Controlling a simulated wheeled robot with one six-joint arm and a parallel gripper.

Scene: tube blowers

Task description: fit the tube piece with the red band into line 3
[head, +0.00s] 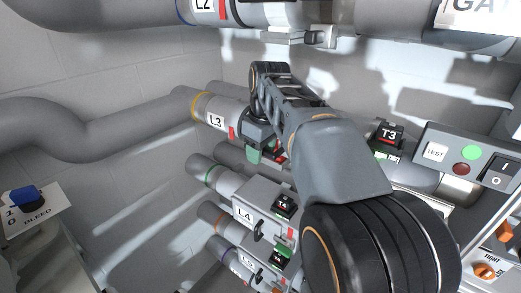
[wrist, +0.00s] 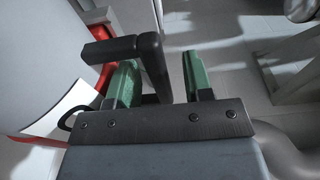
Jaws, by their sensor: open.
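Line 3 (head: 215,120) is a grey pipe with a yellow ring and an L3 label, left of the middle in the head view. My gripper (head: 262,152) is at its right end and covers much of the pipe there. In the wrist view my gripper (wrist: 163,75) is open, its two green fingers apart. An upright black handle (wrist: 154,68) stands between them, nearer the left finger; contact cannot be told. A red strip (wrist: 103,76) shows beside a pale curved surface at the left. Whether this is the tube piece's red band, I cannot tell.
Line 4 (head: 243,214) with its latch box lies just below line 3. The L2 pipe (head: 204,8) runs above. A T3 unit (head: 389,138) and a TEST button panel (head: 437,151) are at the right. A blue BLEED knob (head: 27,196) is at far left.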

